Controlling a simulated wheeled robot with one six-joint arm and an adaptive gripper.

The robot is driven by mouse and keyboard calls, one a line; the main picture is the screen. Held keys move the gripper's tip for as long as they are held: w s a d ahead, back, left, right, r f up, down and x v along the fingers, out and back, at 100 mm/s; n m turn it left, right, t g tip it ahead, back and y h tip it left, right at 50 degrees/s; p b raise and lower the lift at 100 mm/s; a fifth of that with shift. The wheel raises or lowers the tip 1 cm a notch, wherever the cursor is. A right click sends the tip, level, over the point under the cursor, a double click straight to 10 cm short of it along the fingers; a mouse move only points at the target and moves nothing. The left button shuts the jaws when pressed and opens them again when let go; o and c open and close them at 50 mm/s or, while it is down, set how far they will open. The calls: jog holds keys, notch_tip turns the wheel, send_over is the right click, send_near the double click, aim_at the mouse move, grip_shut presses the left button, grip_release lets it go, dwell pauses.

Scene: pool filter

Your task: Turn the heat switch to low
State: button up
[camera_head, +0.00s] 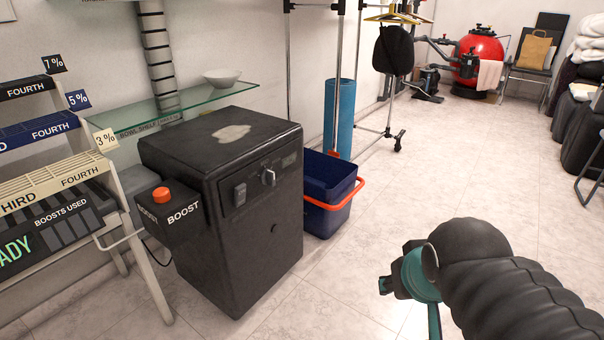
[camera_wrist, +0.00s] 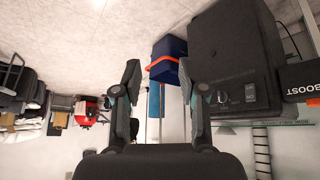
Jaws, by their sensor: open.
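A black heater-like cabinet (camera_head: 235,240) stands on the floor left of centre. Its front panel has a silver rotary knob (camera_head: 268,177) and a dark rocker switch (camera_head: 240,194); their markings are too small to read, so I cannot tell which is the heat switch. In the wrist view, which is upside down, the knob (camera_wrist: 222,97) and rocker switch (camera_wrist: 250,92) show right of the fingers. My gripper (camera_wrist: 160,85) is open and empty. In the head view my gripper (camera_head: 398,278) is at lower right, well apart from the cabinet.
A box with an orange button (camera_head: 161,194), labelled BOOST, is on the cabinet's left side. A blue bin (camera_head: 330,190) with an orange handle stands close on its right. A glass shelf (camera_head: 190,103) is behind. The tiled floor (camera_head: 440,170) between my gripper and the cabinet is clear.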

jog(key=w+r+n+t, duration=0.2)
jog(key=w+t, duration=0.1)
jog(key=w, duration=1.1)
jog(key=w+r+n+t, duration=0.15)
jog(key=w+t, duration=0.25)
jog(key=w, duration=1)
jog(key=n+g+y+p, duration=0.15)
jog(key=n+y, duration=0.55)
jog(key=y, duration=0.8)
send_near(274, 176)
jog(key=shift+g, duration=0.45)
jog(key=x, duration=1)
jog(key=shift+w+d+r, duration=0.15)
jog(key=shift+d+r, duration=0.05)
